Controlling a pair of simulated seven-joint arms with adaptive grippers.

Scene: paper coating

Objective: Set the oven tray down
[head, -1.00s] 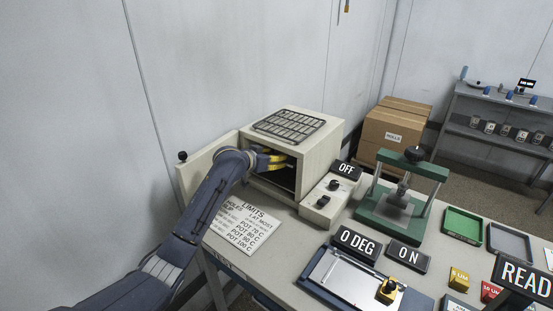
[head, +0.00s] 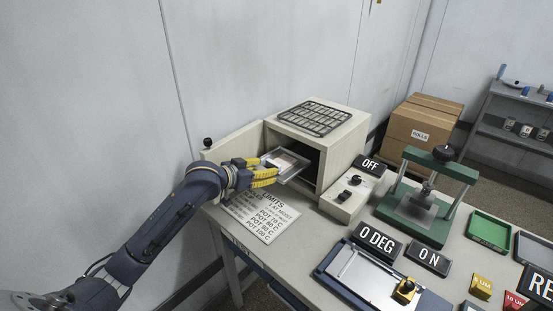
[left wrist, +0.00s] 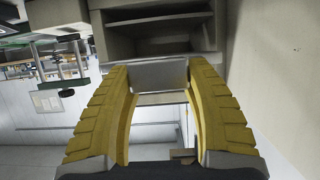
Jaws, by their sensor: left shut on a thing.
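My left gripper (head: 262,172), with yellow fingers, is shut on the near end of the oven tray (head: 287,163). The tray is a shallow grey metal tray with a pale brownish sheet on it. It is held in the air just in front of the open oven (head: 350,150), its far end close to the dark opening. In the left wrist view the tray's grey edge (left wrist: 160,73) sits between the two fingertips, with the oven mouth (left wrist: 162,40) beyond. My right gripper is not in view.
The oven door (head: 235,150) stands open to the left. A LIMITS sheet (head: 262,215) lies on the table below the tray. A wire rack (head: 315,117) lies on the oven top. The OFF control box (head: 348,197) and green press (head: 425,200) stand to the right.

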